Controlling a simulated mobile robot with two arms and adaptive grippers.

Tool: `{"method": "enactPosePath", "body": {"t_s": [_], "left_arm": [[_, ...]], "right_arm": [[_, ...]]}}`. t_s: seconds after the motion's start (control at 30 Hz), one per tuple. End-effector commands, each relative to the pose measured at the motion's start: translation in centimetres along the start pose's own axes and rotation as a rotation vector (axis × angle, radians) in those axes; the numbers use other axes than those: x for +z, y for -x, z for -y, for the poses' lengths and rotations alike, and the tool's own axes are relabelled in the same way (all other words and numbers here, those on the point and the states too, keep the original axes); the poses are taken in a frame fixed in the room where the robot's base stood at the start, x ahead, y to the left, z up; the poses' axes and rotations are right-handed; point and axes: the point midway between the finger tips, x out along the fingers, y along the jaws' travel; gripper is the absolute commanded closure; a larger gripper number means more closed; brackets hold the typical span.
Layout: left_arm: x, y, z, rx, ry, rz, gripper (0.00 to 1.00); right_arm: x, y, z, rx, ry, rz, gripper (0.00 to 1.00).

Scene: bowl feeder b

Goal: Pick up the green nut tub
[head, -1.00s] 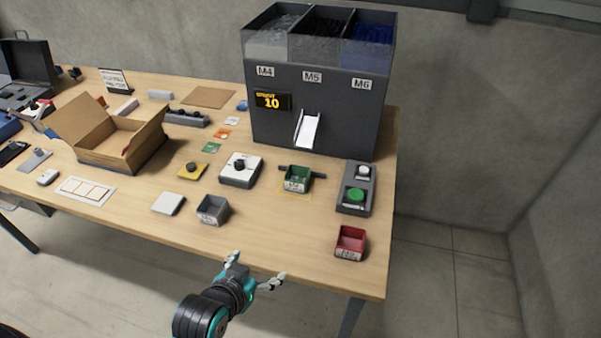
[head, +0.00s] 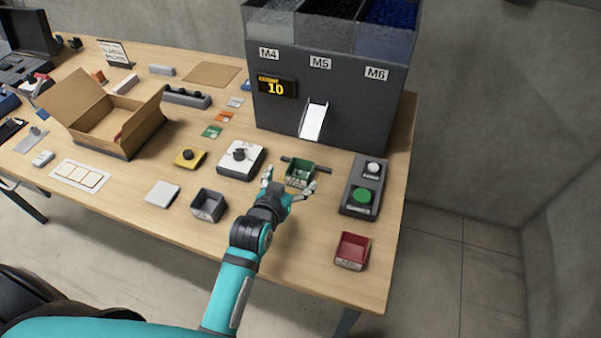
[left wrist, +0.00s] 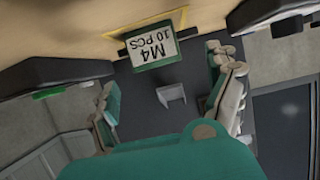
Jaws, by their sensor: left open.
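The green nut tub (head: 299,171) stands on the table below the feeder's chute. In the left wrist view the tub (left wrist: 153,46) shows its label, upside down, reading M4 10 PCS. My left gripper (head: 290,184) is open just in front of the tub, with its fingers spread towards the tub's two sides. In the left wrist view the open fingers (left wrist: 166,92) stand on either side with a gap between them, and the tub lies beyond that gap. The tub's contents are too small to tell. My right gripper is not in view.
The dark feeder (head: 330,100) stands behind, its display reading 10. A button box (head: 364,186) is right of the green tub. A red tub (head: 351,250) sits front right, a grey tub (head: 208,205) front left. A white dial box (head: 241,158) is left of the green tub.

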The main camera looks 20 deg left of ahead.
Motion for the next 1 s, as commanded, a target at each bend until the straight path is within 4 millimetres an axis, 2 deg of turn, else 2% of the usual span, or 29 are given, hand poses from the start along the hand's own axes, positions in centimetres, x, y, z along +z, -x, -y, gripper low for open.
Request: {"method": "enactPosePath", "body": {"t_s": [0.1,0.2,0.3,0.6,0.9,1.0], "left_arm": [[-0.1,-1.6,0.0,0.000,0.000,-0.001,0.12],[0.0,-2.1,0.0,0.000,0.000,0.000,0.12],[0.0,-2.8,-0.1,0.000,0.000,0.000,0.12],[0.3,-6.8,-0.3,0.000,0.000,0.000,0.12],[0.4,-7.3,-0.3,0.000,-0.001,0.000,0.12],[0.4,-7.3,-0.3,0.000,-0.001,0.000,0.25]], "right_arm": [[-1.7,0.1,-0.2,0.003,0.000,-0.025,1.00],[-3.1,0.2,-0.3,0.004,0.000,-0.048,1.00],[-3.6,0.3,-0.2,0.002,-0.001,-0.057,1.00],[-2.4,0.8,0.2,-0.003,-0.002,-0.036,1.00],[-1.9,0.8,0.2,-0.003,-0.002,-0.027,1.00],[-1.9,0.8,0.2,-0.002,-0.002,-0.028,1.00]]}}
